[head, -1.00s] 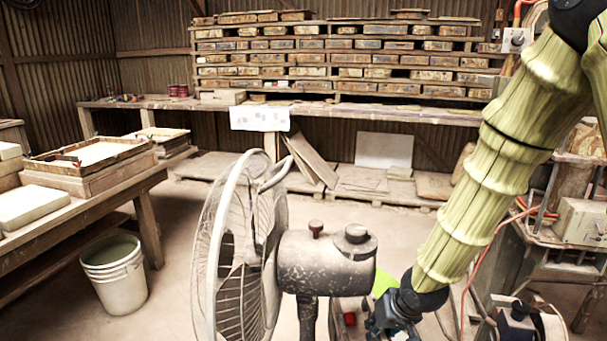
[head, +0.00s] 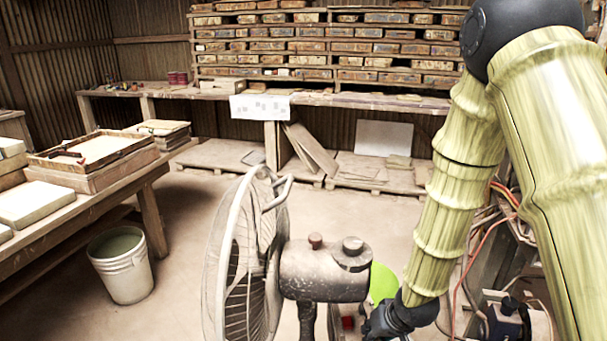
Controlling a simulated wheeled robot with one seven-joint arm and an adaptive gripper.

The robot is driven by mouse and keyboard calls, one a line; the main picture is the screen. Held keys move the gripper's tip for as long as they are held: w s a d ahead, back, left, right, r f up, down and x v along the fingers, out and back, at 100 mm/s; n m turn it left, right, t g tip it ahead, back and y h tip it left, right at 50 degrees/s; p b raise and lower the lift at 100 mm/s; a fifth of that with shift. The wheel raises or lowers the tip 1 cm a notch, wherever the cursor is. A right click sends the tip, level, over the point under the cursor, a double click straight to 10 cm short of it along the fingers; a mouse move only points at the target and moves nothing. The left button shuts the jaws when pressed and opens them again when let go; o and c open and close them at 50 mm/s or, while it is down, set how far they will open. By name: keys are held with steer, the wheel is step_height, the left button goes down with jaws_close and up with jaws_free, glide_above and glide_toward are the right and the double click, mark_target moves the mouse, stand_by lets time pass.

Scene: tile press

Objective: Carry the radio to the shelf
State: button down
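I cannot make out a radio in the head view. My arm comes down from the upper right. My gripper (head: 384,322) is at the bottom edge, just right of the fan; its fingers are cut off or hidden, so I cannot see whether it holds anything. A bright green thing (head: 383,283) shows partly between the fan's motor and my arm, and a small red part (head: 348,323) lies below the motor. I cannot tell what either belongs to. A wooden shelf rack (head: 330,47) filled with rows of tile moulds or boxes stands against the back wall.
A dusty standing fan (head: 243,255) blocks the front middle, close to my gripper. A long bench (head: 200,92) runs below the rack. A table (head: 110,198) with trays stands at left, beside a white bucket (head: 122,270). The floor (head: 190,225) between is clear.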

steer(key=shift+s+r+p, duration=0.2)
steer(key=shift+s+p, duration=0.4)
steer(key=shift+p, duration=1.1)
steer(key=shift+s+f, duration=0.1)
steer(key=shift+s+f+p, duration=0.15)
steer(key=shift+p, duration=0.35)
